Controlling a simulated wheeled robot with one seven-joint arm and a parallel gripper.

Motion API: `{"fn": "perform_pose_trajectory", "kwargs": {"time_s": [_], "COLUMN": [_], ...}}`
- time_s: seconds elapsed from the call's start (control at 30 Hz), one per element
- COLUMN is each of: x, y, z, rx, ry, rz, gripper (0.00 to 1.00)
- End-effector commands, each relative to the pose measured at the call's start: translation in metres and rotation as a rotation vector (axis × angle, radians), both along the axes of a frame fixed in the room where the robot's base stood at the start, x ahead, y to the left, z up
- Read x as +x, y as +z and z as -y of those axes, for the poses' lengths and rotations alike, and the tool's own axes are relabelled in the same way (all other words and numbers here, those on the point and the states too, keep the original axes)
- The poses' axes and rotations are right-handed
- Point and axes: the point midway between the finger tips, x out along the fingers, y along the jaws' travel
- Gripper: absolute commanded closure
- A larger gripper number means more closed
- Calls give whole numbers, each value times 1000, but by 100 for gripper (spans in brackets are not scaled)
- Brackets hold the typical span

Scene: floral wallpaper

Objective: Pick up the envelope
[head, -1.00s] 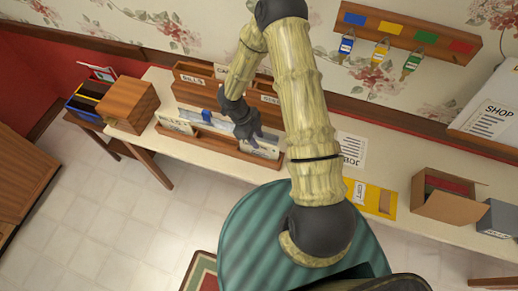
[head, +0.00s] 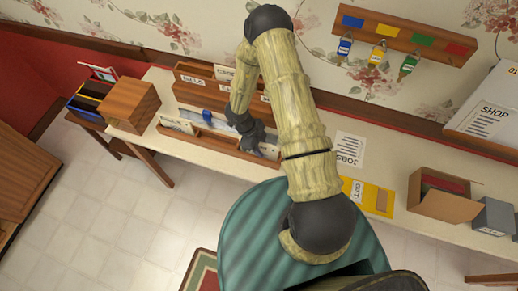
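A low wooden letter sorter (head: 210,137) stands on the long table, with envelopes upright in its slots. One pale envelope (head: 177,125) is in its left slot and a blue item (head: 208,117) is in the middle. Another pale envelope (head: 270,151) is in the right slot, partly hidden by my gripper. My gripper (head: 255,147) points down at this right slot, right at the envelope's top. The fingers are dark and small here, so I cannot tell whether they are open or shut, or whether they touch the envelope.
A taller wooden sorter with labels (head: 195,77) stands behind, against the wall. To the right lie a JOBS sheet (head: 349,149), a yellow folder (head: 378,200), an open cardboard box (head: 437,205) and a grey box (head: 494,216). A wooden box (head: 133,105) is at left.

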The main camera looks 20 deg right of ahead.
Motion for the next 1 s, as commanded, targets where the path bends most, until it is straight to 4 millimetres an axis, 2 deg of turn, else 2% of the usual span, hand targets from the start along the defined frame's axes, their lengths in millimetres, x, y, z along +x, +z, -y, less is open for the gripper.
{"fn": "perform_pose_trajectory", "kwargs": {"time_s": [0.97, 1.0], "x": [0, 0], "y": [-5, -5], "z": [1, 1], "rx": [0, 0], "ry": [-2, -2], "rz": [0, 0], "gripper": [66, 72]}}
